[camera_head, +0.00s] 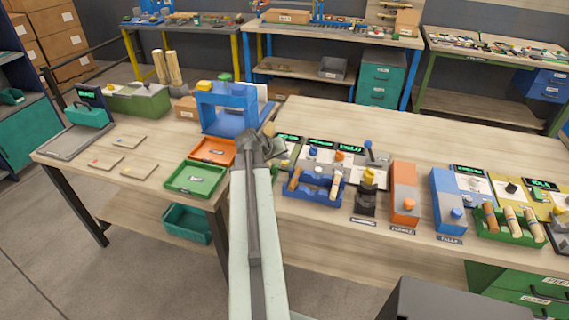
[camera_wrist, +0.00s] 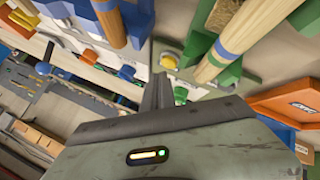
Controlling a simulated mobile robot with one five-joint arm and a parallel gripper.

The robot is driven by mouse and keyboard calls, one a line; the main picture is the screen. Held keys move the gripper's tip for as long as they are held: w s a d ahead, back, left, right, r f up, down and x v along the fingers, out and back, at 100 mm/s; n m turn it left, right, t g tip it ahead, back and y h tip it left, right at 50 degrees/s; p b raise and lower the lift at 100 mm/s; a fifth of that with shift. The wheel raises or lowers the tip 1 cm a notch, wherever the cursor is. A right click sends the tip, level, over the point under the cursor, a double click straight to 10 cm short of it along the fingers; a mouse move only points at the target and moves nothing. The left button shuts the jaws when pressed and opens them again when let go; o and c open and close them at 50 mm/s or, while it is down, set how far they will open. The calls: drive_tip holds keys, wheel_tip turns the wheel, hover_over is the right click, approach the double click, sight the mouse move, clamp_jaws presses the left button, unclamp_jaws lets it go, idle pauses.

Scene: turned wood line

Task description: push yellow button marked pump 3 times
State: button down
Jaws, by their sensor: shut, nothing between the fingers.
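In the wrist view a round yellow button (camera_wrist: 168,61) sits on a pale panel just beyond my shut fingertips (camera_wrist: 158,82). A green button (camera_wrist: 180,94) is on the same panel, right of the fingers. I cannot read a pump label in either view. In the head view my gripper (camera_head: 268,143) is over the left end of the row of panels and hides part of the leftmost panel (camera_head: 289,146). The gripper holds nothing. I cannot tell whether the fingertips touch the yellow button.
A blue rack (camera_head: 315,185) with wooden handles stands right of my arm. A yellow-topped black device (camera_head: 368,185) and an orange box (camera_head: 404,190) are further right. Green (camera_head: 195,178) and orange (camera_head: 212,151) trays and a blue frame (camera_head: 228,105) are on the left.

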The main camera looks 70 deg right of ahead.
sight(283, 164)
drive_tip(key=shift+f, duration=0.3)
drive_tip(key=shift+f+b, duration=0.4)
drive_tip(key=shift+b, duration=0.15)
idle(0.6)
drive_tip(key=shift+r+p, duration=0.8)
drive_tip(key=shift+r, duration=0.1)
wheel_tip(283, 164, up, 5)
drive_tip(key=p, duration=0.5)
idle(1.9)
drive_tip(key=shift+w, duration=0.1)
